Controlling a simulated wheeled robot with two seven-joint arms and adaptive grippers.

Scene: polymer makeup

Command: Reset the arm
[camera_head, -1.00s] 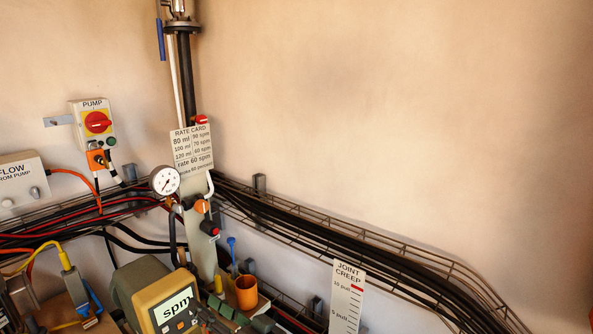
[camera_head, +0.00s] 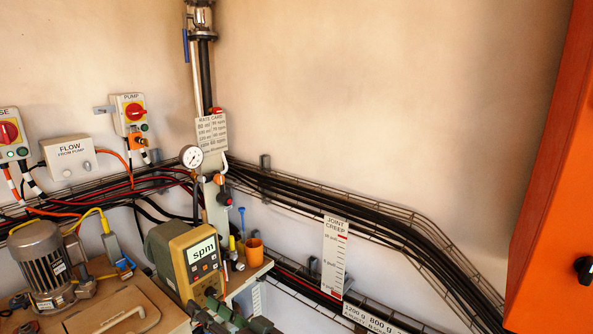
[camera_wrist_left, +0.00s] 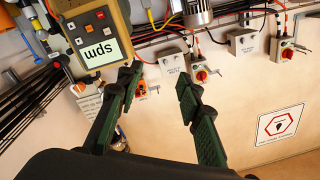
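My left gripper (camera_head: 236,316) shows at the bottom edge of the head view, with dark green finger pads, just below and in front of the spm meter (camera_head: 190,262). In the left wrist view, the two green fingers of the left gripper (camera_wrist_left: 158,90) are spread apart with nothing between them. The spm meter (camera_wrist_left: 98,42) appears upside down there, beyond the left finger. Most of my left arm is out of the head view. My right gripper is in neither view.
An orange cup (camera_head: 253,253) and a gauge (camera_head: 191,157) are near the meter. A motor (camera_head: 42,262) stands on the bench at left. A wire cable tray (camera_head: 431,232) runs along the wall. An orange panel (camera_head: 556,190) fills the right edge. The upper wall is bare.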

